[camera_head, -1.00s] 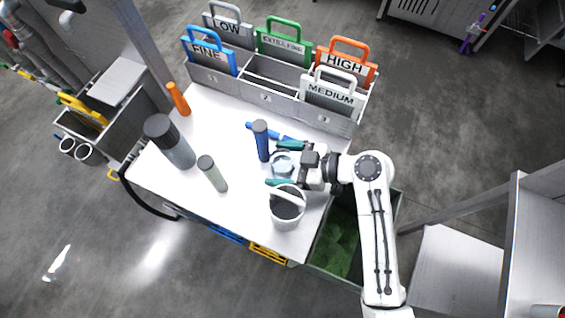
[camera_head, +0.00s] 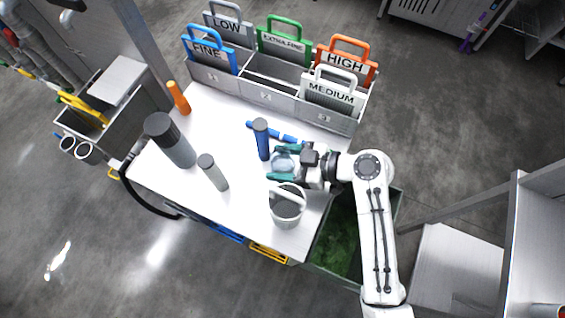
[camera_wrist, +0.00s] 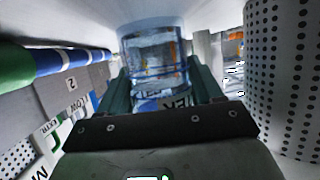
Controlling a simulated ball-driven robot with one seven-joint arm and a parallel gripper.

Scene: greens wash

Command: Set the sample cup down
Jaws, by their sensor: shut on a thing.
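The sample cup (camera_head: 283,162) is clear, and in the head view it sits between the green fingers of my gripper (camera_head: 284,163) over the right part of the white table (camera_head: 232,200). In the wrist view the transparent cup (camera_wrist: 155,50) is between the two dark green fingers of my gripper (camera_wrist: 158,88), which is shut on it. The cup looks close to the table top; I cannot tell whether its base touches.
A blue cylinder (camera_head: 262,140) and a blue pen-like tool (camera_head: 290,138) are close by. A grey-white pail (camera_head: 287,208) stands just in front. Grey-green (camera_head: 213,173), dark-capped (camera_head: 172,143) and orange (camera_head: 178,98) bottles stand left. A rack (camera_head: 265,92) of labelled sieves lines the back.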

